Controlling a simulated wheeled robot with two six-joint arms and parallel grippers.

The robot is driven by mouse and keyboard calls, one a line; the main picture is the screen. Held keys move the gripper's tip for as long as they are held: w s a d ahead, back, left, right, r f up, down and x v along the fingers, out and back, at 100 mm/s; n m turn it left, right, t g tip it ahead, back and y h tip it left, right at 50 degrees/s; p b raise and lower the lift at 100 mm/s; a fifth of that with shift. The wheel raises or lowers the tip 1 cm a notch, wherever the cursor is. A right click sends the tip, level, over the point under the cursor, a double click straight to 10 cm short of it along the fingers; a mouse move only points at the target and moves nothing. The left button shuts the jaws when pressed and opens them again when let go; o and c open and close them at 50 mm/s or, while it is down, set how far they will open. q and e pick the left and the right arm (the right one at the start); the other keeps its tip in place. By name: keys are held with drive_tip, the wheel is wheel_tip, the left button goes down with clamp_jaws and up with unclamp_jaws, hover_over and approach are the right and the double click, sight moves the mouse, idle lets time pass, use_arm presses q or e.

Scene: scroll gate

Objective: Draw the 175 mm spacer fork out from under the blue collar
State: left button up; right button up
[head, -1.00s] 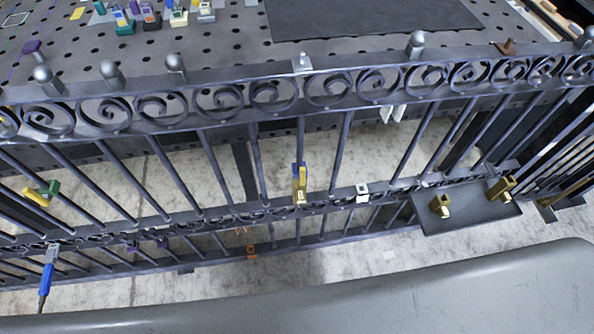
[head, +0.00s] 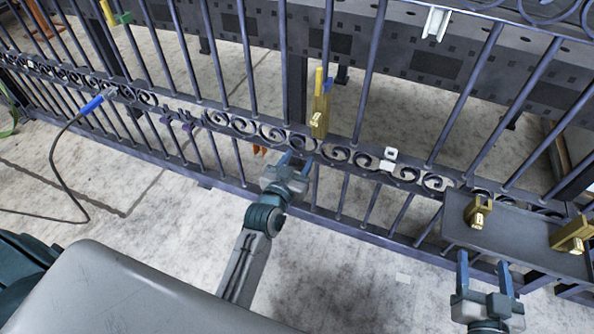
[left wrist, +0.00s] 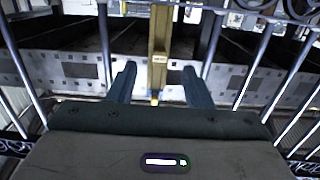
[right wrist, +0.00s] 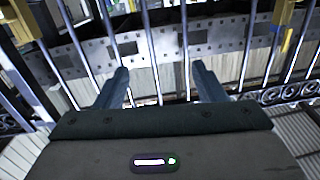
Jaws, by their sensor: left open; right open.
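A brass-coloured fork (head: 319,118) stands upright against a gate bar, its lower end near the scroll rail. A small blue collar (head: 328,85) sits on the same bar beside its upper part. I cannot read any length on the fork. My left gripper (head: 295,162) is open and empty, below and slightly left of the fork. In the left wrist view, a brass upright (left wrist: 161,40) shows beyond and between the open fingers (left wrist: 159,76). My right gripper (head: 484,268) is open and empty in front of the dark tray (head: 520,244); its fingers also show in the right wrist view (right wrist: 159,76).
Two brass pieces, one (head: 478,211) and another (head: 572,235), are at the tray. A white clip (head: 388,160) sits on the scroll rail. A blue-handled tool (head: 92,105) with a black cable is at the left. Gate bars stand close around the fork.

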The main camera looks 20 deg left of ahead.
use_arm(q)
wheel_tip(320, 180, up, 2)
drive_tip(key=b, duration=0.2)
approach(314, 124)
drive_tip(key=shift+w, duration=1.6)
drive_tip(key=w, duration=0.3)
drive_tip(key=shift+w+d+f+t+b, duration=0.1)
drive_tip(key=shift+w+f+t+b, duration=0.1)
drive_tip(key=shift+f+t+b, duration=0.2)
drive_tip(key=w, duration=0.3)
drive_tip(key=shift+w+d, duration=0.1)
drive_tip(key=shift+w, duration=0.8)
use_arm(e)
wheel_tip(314, 124, up, 15)
drive_tip(key=s+n+t+y, duration=0.1)
drive_tip(key=s+t, duration=0.1)
drive_tip(key=t, duration=0.6)
drive_tip(key=shift+s+r+n+t+y, duration=0.15)
drive_tip(key=shift+n+t+y, duration=0.15)
drive_tip(key=shift+t, duration=0.1)
